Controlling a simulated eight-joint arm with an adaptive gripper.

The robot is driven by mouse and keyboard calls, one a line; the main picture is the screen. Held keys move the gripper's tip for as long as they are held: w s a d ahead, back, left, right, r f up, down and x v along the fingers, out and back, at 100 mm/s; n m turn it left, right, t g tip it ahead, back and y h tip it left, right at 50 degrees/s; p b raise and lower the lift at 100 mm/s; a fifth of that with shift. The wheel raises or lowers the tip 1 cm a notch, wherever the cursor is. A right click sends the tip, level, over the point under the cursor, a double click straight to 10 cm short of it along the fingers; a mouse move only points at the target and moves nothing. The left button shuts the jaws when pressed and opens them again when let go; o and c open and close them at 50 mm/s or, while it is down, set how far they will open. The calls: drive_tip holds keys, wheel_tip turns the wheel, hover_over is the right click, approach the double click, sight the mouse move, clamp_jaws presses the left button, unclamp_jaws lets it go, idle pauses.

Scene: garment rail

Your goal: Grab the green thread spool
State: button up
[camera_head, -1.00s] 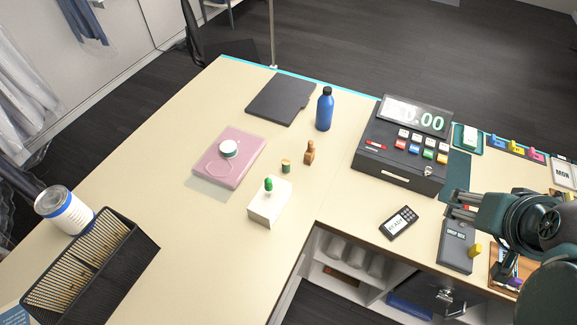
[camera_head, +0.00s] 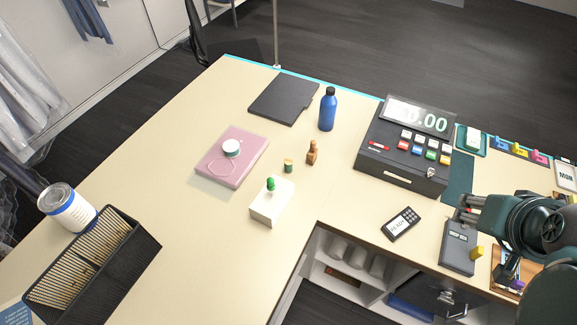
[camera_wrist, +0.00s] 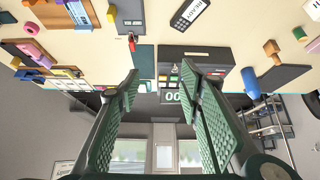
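The green thread spool (camera_head: 288,166) stands upright on the cream counter, a small cylinder with pale ends. It stands between the pink notebook and the wooden stamp. In the wrist view a small green spool (camera_wrist: 299,33) shows near the right edge, by the pink notebook. My gripper (camera_head: 465,207) is at the right of the head view, above the counter by the drop box and well apart from the spool. In the wrist view my gripper (camera_wrist: 160,72) has its two fingers spread, with nothing between them.
A wooden stamp (camera_head: 311,154) is just right of the spool. A white box (camera_head: 267,208) with a green-topped piece is in front, the pink notebook (camera_head: 218,171) left. A blue bottle (camera_head: 327,110) and cash register (camera_head: 390,165) stand behind and right.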

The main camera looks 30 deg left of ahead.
drive_tip(key=w+a+n+g+y+b, duration=0.15)
drive_tip(key=w+a+n, duration=0.35)
drive_tip(key=w+a, duration=0.5)
drive_tip(key=n+g+h+b, duration=0.2)
drive_tip(key=n+g, duration=0.4)
drive_tip(key=n, duration=0.7)
hover_over(288, 161)
drive_tip(key=shift+y, duration=0.25)
drive_tip(key=f, duration=2.1)
drive_tip(key=shift+w+d+f, duration=0.15)
drive_tip(key=shift+d+f, duration=0.15)
drive_tip(key=shift+f, duration=0.05)
drive_tip(key=shift+a+f+n, duration=0.3)
